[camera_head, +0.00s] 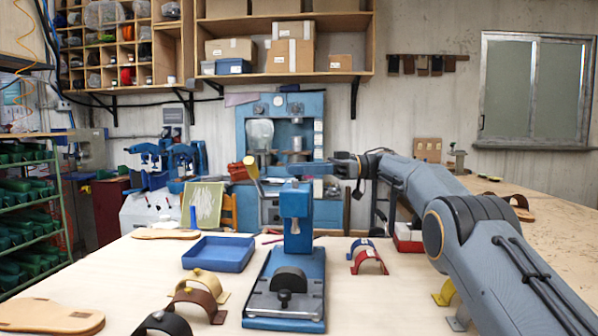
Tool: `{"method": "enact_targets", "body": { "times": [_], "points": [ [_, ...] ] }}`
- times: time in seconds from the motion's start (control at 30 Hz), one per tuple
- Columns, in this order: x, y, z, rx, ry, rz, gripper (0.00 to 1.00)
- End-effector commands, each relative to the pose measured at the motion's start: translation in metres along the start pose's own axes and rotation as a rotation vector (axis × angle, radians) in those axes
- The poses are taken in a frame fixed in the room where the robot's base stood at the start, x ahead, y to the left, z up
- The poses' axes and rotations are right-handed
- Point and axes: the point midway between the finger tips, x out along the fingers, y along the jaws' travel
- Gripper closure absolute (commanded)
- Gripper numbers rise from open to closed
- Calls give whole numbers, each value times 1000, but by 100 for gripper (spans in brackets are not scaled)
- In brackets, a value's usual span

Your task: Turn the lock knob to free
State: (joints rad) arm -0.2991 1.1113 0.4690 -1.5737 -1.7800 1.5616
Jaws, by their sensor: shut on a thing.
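A blue press (295,204) stands on the light table, with a black half-round piece and a small dark knob (284,297) on its front base. A lever with a yellowish end (251,166) rises at the left of the press head. My gripper (303,169) reaches in from the right, level, at the top of the press head. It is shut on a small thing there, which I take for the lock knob. That thing is hidden by the fingers, and its turn position cannot be seen.
A blue tray (218,254) lies left of the press. Strap pieces on stands, brown (202,296), black (163,324) and red (369,262), flank it. A tan sole (48,316) lies front left. The table's front right is partly covered by my arm.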

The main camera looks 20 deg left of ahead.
Motion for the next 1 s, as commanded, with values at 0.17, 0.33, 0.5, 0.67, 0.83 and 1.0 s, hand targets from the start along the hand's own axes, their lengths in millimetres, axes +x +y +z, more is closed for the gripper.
{"method": "enact_targets", "body": {
  "times": [0.17,0.33,0.5,0.67,0.83,1.0],
  "points": [
    [1,0,-3,-4,2,1,98],
    [1,0,-2,-3,2,1,57],
    [0,0,-1,-2,1,1,57],
    [-1,0,-1,-1,1,1,57],
    [-11,-3,-1,-1,1,0,57],
    [-30,-10,-1,0,1,-2,57]
  ]
}}
